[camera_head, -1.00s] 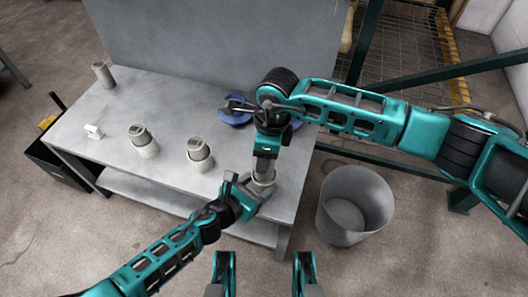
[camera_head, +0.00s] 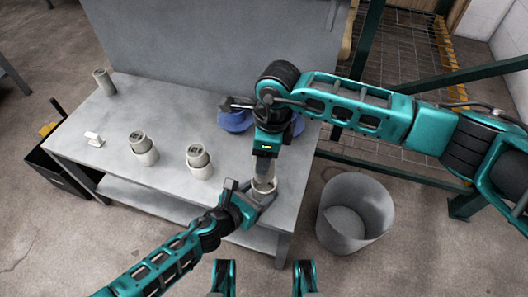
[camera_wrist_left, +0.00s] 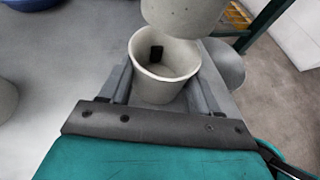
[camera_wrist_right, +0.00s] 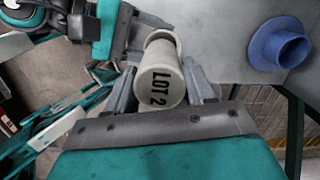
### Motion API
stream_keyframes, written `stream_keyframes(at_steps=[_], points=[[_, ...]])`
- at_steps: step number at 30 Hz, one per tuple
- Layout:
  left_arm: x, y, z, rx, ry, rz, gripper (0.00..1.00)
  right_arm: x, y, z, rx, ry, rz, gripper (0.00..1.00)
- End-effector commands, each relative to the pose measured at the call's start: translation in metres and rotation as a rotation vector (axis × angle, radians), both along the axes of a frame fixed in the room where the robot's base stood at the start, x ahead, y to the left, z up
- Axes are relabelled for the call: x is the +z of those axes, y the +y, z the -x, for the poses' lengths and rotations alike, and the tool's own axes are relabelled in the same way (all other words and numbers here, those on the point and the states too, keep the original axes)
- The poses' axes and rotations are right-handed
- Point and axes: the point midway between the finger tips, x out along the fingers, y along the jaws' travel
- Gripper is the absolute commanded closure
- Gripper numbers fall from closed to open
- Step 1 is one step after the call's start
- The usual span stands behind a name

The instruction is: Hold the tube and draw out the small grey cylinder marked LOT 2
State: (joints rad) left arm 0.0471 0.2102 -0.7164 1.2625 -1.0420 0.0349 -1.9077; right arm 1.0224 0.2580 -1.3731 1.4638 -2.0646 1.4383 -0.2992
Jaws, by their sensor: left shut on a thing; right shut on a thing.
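My left gripper (camera_head: 258,196) is shut on a pale tube (camera_head: 264,188) near the table's front right corner. In the left wrist view the tube (camera_wrist_left: 163,72) stands between the fingers, mouth up, with a small dark patch on its inner wall. My right gripper (camera_head: 265,166) is above it, shut on the small grey cylinder. In the right wrist view the grey cylinder (camera_wrist_right: 160,84) reads LOT 2 and sits between the fingers. The cylinder's lower end (camera_wrist_left: 184,14) shows above the tube's mouth in the left wrist view, apart from it.
Two other pale tubes (camera_head: 145,158) (camera_head: 200,171) hold marked grey cylinders on the grey table (camera_head: 115,120). A blue flanged piece (camera_head: 235,121) lies behind. A small white piece (camera_head: 94,139) and another cylinder (camera_head: 104,81) are left. A grey bin (camera_head: 352,210) stands right.

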Motion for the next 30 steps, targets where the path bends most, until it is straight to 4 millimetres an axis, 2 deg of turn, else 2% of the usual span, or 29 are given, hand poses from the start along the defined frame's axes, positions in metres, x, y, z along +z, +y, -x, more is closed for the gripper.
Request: stream_keyframes(at_steps=[8, 24, 30], points=[[-0.001, 0.000, 0.001, -0.001, 0.002, -0.001, 0.68, 0.002, 0.000, -0.001, 0.000, -0.002, -0.002, 0.97], [-0.001, 0.000, 0.001, -0.001, 0.002, -0.001, 0.68, 0.030, 0.000, -0.001, 0.000, -0.003, -0.002, 0.97], [-0.001, 0.000, 0.001, -0.001, 0.002, -0.001, 0.68, 0.031, 0.000, -0.001, 0.000, -0.002, -0.001, 0.97]])
